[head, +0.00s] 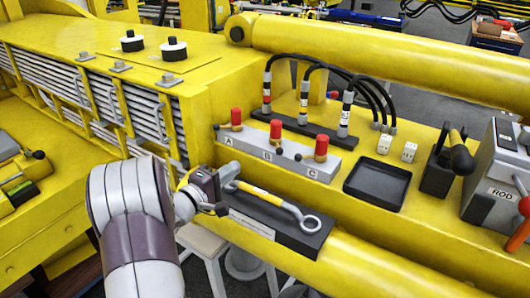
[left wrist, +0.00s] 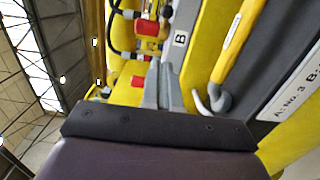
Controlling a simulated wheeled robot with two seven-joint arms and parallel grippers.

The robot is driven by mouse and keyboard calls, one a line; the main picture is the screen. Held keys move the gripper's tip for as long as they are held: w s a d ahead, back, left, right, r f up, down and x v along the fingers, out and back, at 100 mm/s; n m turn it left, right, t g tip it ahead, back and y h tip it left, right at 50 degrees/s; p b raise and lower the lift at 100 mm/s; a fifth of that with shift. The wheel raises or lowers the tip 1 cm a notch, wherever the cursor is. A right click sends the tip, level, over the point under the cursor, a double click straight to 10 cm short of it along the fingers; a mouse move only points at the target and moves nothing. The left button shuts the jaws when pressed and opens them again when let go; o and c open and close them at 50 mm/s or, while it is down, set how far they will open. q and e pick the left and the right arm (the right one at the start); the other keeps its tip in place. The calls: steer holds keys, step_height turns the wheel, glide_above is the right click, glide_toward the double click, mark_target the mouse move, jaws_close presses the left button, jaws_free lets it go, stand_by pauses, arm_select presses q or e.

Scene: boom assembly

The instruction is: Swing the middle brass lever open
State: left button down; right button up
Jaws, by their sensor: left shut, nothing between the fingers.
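A grey block (head: 262,152) marked A, B and C carries three red-topped valves. The middle red top (head: 276,129) stands by the letter B. Small black balls show beside the valves; brass on the levers is too small to make out. My left gripper (head: 231,172) is shut and empty just in front of the block, near the A and B end. In the left wrist view its closed grey fingers (left wrist: 164,88) point towards the block, near the B label (left wrist: 181,39). Whether they touch a lever cannot be told. My right gripper is not in view.
A yellow-handled wrench (head: 262,197) lies on a dark labelled holder (head: 255,222) beside my left gripper. Behind the block stand black hoses (head: 330,68). An empty black tray (head: 377,186) is to the right, then a grey ROD box (head: 497,180).

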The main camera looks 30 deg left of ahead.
arm_select(q)
steer(key=p, duration=0.3)
glide_toward(278, 146)
steer(key=w+a, duration=0.3)
steer(key=w+d, duration=0.1)
steer(key=w+d+p, duration=0.1)
steer(key=d, duration=0.1)
steer(key=shift+w+d+f+p, duration=0.15)
steer(key=shift+w+f+p, duration=0.05)
steer(key=shift+f+p, duration=0.15)
steer(key=shift+w+d, duration=0.25)
steer(key=shift+d, duration=0.3)
